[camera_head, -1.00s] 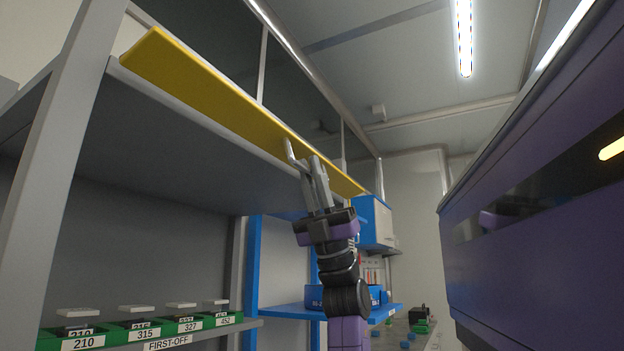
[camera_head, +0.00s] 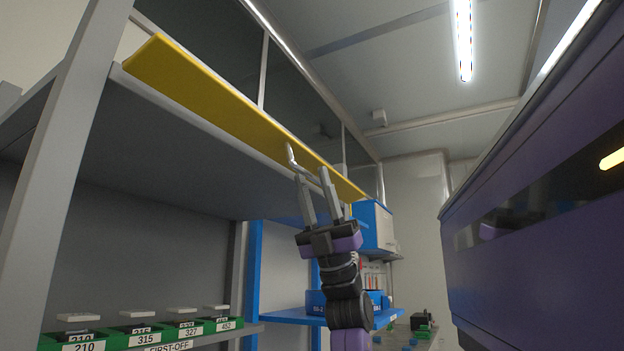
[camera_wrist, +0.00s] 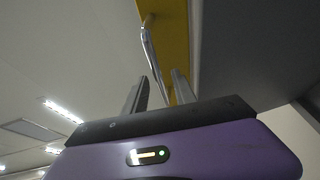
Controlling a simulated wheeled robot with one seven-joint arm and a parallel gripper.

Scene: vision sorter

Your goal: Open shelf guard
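The shelf guard is a long yellow panel (camera_head: 215,100) along the front edge of the upper shelf; it also shows in the wrist view (camera_wrist: 176,35). A thin pale bar handle (camera_head: 291,158) is fixed to its face, seen in the wrist view too (camera_wrist: 152,50). My gripper (camera_head: 311,173) is open and empty, pointing up at the handle from just below. In the wrist view the handle's lower end appears between the two fingers (camera_wrist: 158,82). I cannot tell whether a finger touches it.
The grey shelf underside (camera_head: 170,140) spans the left. Green labelled bins (camera_head: 160,334) stand on the lower shelf. A purple machine (camera_head: 540,190) fills the right side. A blue cabinet and rack (camera_head: 373,228) stand behind my arm.

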